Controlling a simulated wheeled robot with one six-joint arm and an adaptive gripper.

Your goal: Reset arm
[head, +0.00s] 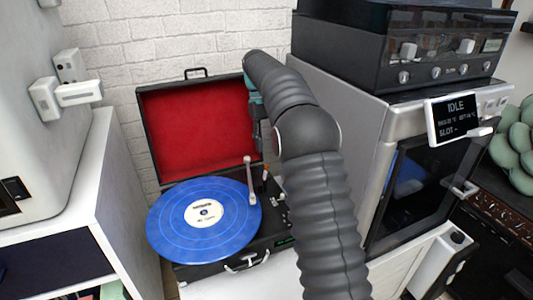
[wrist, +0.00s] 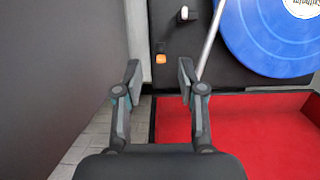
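My arm reaches across the head view, bent at the top. My gripper (wrist: 159,78) shows in the wrist view with its two fingers apart and nothing between them. It hangs over the edge of a black record player, near an orange knob (wrist: 161,59). In the head view the gripper is mostly hidden behind my arm. The record player (head: 262,241) is a case with its red-lined lid (head: 200,125) standing open. A blue record (head: 181,224) lies on it, and the tonearm (head: 250,180) stands beside or over the record's right edge; I cannot tell which.
A grey machine (head: 333,103) with a small screen reading IDLE (head: 455,120) stands close to the right of my arm. A black unit (head: 345,45) sits on top of it. A white cabinet (head: 95,200) stands at left, and a white brick wall (head: 150,45) is behind.

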